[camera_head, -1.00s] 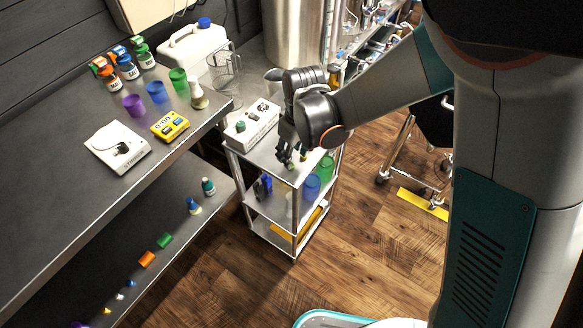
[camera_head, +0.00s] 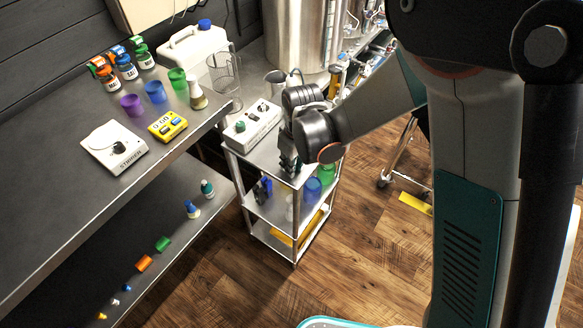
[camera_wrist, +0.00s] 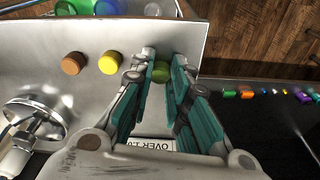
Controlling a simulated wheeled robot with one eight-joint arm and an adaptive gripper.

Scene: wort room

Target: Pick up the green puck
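The green puck (camera_wrist: 161,72) lies on the metal top of the small cart (camera_wrist: 40,90). It shows between my fingertips in the wrist view. My gripper (camera_wrist: 162,64) is open, pointing down, with one finger on each side of the puck and a narrow gap at each side. In the head view my gripper (camera_head: 289,166) is low over the cart's top shelf, and the puck there is hidden by it. An orange-brown puck (camera_wrist: 74,63) and a yellow puck (camera_wrist: 110,62) stand in a row to the left of the green one in the wrist view.
A white stirrer-like device (camera_head: 252,122) stands at the back of the cart top. Blue (camera_head: 312,188) and green (camera_head: 327,170) cups are on the shelf below. The long grey bench (camera_head: 60,190) with bottles and cups runs close along the left.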

